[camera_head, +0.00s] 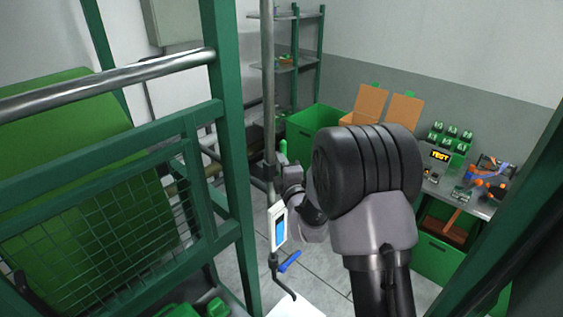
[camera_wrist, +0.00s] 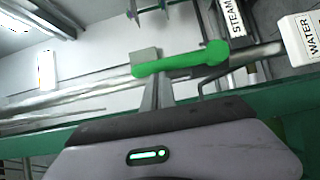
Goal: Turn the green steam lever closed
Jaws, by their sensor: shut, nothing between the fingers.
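The green steam lever (camera_wrist: 182,62) lies nearly level across the upper middle of the wrist view, with its round hub end at the right, near a "STEAM" label (camera_wrist: 238,18). My gripper (camera_wrist: 152,88) is shut and empty, with its narrow fingers just below the lever's left part. I cannot tell whether they touch it. In the head view a small green upright piece, likely the lever (camera_head: 283,150), shows beside the vertical pipe, just above my gripper (camera_head: 288,178). My wrist and arm hide part of that area.
A "WATER" label (camera_wrist: 303,38) is right of the lever. In the head view a blue lever (camera_head: 289,262) sits lower on the pipe (camera_head: 268,90). A green frame post (camera_head: 226,130) stands close at left. A bench with tools (camera_head: 485,205) is at right.

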